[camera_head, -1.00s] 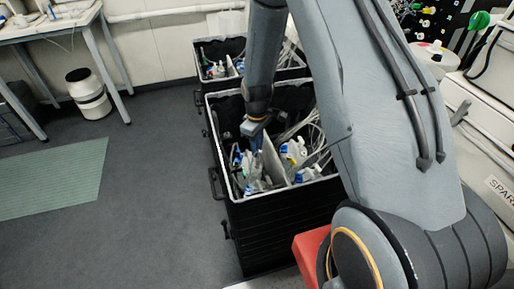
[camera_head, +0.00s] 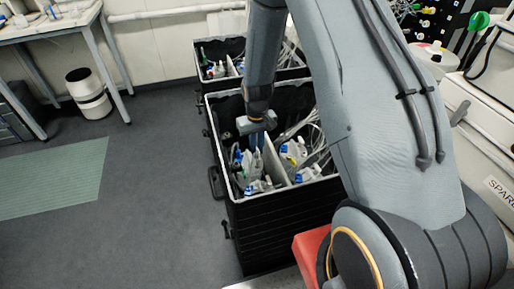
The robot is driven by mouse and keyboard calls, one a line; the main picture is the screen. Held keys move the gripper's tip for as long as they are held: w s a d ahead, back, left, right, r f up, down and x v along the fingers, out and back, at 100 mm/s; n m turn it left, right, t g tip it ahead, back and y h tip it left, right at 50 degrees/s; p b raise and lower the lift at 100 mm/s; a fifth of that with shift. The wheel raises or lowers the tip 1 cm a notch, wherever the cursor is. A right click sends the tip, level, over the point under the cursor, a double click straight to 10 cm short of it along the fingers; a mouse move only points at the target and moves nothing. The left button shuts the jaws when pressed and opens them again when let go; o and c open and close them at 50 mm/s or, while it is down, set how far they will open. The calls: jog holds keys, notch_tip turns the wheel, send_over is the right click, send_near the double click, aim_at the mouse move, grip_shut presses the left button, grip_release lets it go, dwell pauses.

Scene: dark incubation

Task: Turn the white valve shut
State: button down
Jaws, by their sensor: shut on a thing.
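My gripper (camera_head: 257,148) points down into the near black crate (camera_head: 216,150), at the left side of its pale divider (camera_head: 274,160). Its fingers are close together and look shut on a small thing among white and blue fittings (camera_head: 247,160). That thing is most likely the white valve, but it is too small and too covered by the fingers to make out its shape or how far it is turned.
More white and blue fittings (camera_head: 293,152) and clear tubing lie right of the divider. A second black crate (camera_head: 200,75) stands behind. A bench (camera_head: 50,28), a white bin (camera_head: 90,100) and a green mat (camera_head: 60,175) are left. The grey floor between is clear.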

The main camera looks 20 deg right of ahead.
jog(key=shift+m, duration=0.8)
jog(key=c, duration=2.1)
grip_release()
jog(key=shift+r+b, duration=0.6)
jog(key=shift+r, duration=3.3)
